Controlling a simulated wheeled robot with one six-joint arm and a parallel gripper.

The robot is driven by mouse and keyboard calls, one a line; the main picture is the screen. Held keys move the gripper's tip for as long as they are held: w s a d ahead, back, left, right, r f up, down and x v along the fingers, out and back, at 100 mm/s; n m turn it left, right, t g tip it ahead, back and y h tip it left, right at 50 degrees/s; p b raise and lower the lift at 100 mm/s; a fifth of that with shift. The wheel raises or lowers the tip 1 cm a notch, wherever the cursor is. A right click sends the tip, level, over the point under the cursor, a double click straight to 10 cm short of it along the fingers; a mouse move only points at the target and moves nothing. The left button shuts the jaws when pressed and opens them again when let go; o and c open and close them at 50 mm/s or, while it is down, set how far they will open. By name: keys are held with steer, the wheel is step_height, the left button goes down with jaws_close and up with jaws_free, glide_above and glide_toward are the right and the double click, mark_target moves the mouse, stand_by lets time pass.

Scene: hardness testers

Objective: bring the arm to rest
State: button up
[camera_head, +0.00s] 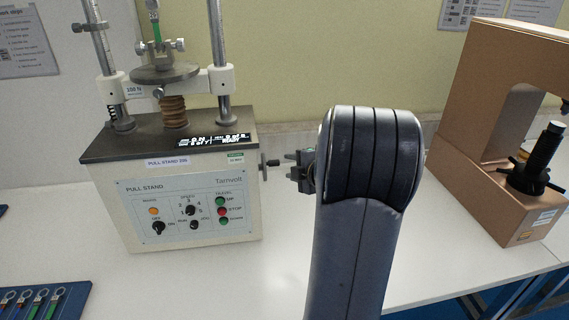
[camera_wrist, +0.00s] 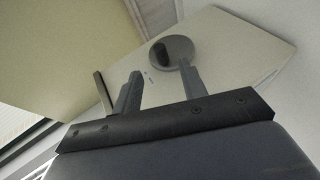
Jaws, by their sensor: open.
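My arm (camera_head: 357,210) stands upright in the middle of the head view, in front of the bench. My gripper (camera_head: 293,168) shows only in part past the left side of the arm, close to the right side of the pull stand (camera_head: 190,215). In the wrist view my gripper (camera_wrist: 160,88) has its two grey fingers apart, with nothing seen held between them. A round grey disc (camera_wrist: 172,50) shows beyond the fingertips; I cannot tell whether it touches them.
The pull stand carries a round plate (camera_head: 164,73) between posts. A blue tray (camera_head: 45,301) with several ring-ended pieces lies at front left. White bench top (camera_head: 230,285) is clear in front.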

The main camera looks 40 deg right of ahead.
mark_target(278, 165)
steer(key=x, duration=1.1)
steer(key=shift+s, duration=0.1)
steer(key=shift+s+r, duration=0.1)
steer(key=shift+s+r+p, duration=0.15)
steer(key=shift+p, duration=0.25)
steer(key=v, duration=1)
steer(key=b+x, duration=0.1)
steer(key=x, duration=0.2)
steer(key=b+x, duration=0.1)
steer(key=x, duration=0.3)
steer(key=b+x, duration=0.1)
steer(key=x, duration=0.2)
steer(key=shift+f, duration=0.5)
steer(key=shift+t+b, duration=0.4)
steer(key=shift+b, duration=0.5)
